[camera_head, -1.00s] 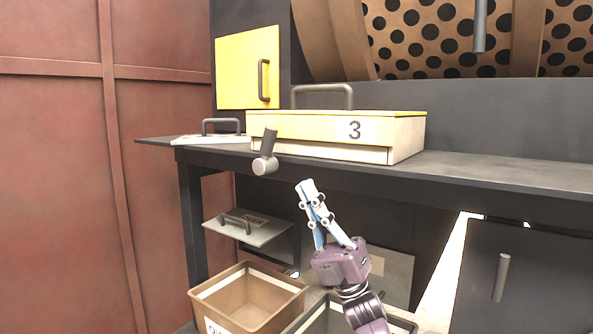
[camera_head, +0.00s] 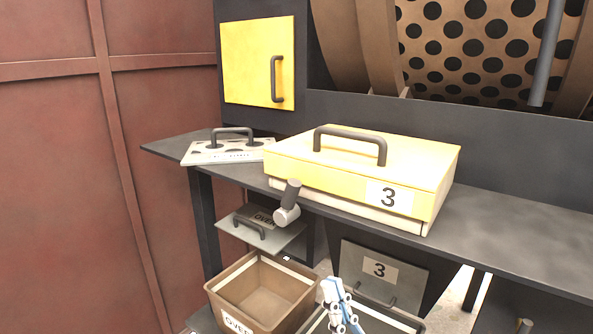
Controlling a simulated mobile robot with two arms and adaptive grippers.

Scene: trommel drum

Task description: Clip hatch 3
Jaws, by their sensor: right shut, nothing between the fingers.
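Hatch 3 is a yellow box-like lid (camera_head: 410,165) with a dark bar handle on top and a white "3" label on its front. It sits on the dark bench and looks lowered flat. A grey clip lever (camera_head: 288,204) with a round end stands at its front left, tilted upward. My right gripper (camera_head: 331,287) is low in the view, below the bench edge and apart from the lever and hatch. Its fingers are together and empty; the wrist is cut off by the bottom edge. My left gripper is not in view.
A perforated plate with a handle (camera_head: 222,151) lies on the bench at left. Below are a brown bin (camera_head: 228,284), a grey flap (camera_head: 262,232) and a grey "3" panel (camera_head: 405,283). The bench right of the hatch (camera_head: 510,222) is clear. The perforated drum (camera_head: 470,60) is behind.

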